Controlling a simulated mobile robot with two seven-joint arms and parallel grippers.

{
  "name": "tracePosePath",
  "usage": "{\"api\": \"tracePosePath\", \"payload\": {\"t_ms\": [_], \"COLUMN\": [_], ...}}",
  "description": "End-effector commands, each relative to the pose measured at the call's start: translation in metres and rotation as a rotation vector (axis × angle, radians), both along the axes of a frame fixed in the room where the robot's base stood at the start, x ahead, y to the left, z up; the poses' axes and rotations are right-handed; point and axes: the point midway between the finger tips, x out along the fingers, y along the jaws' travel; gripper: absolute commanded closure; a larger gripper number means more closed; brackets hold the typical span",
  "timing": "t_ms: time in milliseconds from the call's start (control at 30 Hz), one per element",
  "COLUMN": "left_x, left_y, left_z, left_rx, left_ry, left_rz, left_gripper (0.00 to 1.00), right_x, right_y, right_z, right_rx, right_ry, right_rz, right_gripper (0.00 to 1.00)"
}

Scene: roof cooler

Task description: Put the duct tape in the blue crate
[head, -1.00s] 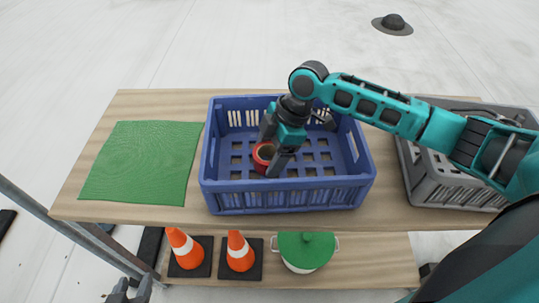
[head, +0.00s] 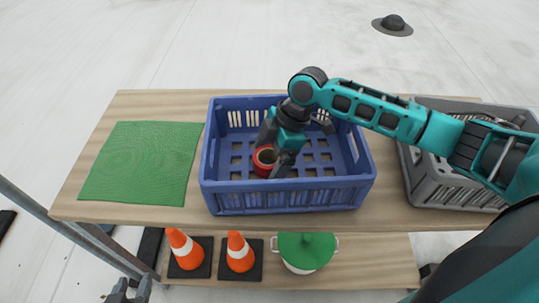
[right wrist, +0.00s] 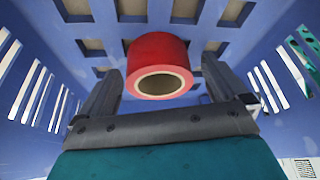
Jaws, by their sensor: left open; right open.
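The duct tape, a red roll (head: 264,162), is inside the blue crate (head: 286,199), in its left part. In the right wrist view the red roll (right wrist: 158,50) shows with its hollow core facing the camera, over the slotted crate floor (right wrist: 100,48). My right gripper (head: 274,158) reaches down into the crate, open, with its fingers on either side of the tape. In the right wrist view the fingers (right wrist: 160,72) stand apart, with gaps visible beside the roll. My left gripper (head: 128,292) is open and empty at the bottom left, below the table top.
A green mat (head: 142,160) lies left of the crate on the wooden table (head: 330,222). A grey crate (head: 450,190) stands at the right. Orange cones (head: 184,248) and a green-lidded pot (head: 306,250) are on the lower shelf. The crate walls surround my right gripper.

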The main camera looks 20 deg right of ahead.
Motion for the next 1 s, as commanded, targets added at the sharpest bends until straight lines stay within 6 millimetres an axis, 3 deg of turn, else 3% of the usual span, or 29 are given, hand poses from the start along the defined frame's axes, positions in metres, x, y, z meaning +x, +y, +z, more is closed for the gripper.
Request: {"api": "tracePosePath", "payload": {"t_ms": [600, 1000], "left_x": [-0.001, -0.001], "left_y": [0.000, 0.000], "left_z": [0.011, 0.011], "left_rx": [0.000, 0.000], "left_ry": [0.002, 0.001], "left_rz": [0.000, 0.000], "left_gripper": [0.57, 0.57], "right_x": [-0.004, -0.005], "right_y": [-0.041, -0.046], "right_z": [0.101, 0.112], "right_rx": [0.000, 0.001], "right_ry": [-0.002, 0.000], "right_rz": [-0.002, 0.000], "right_gripper": [0.01, 0.01]}}
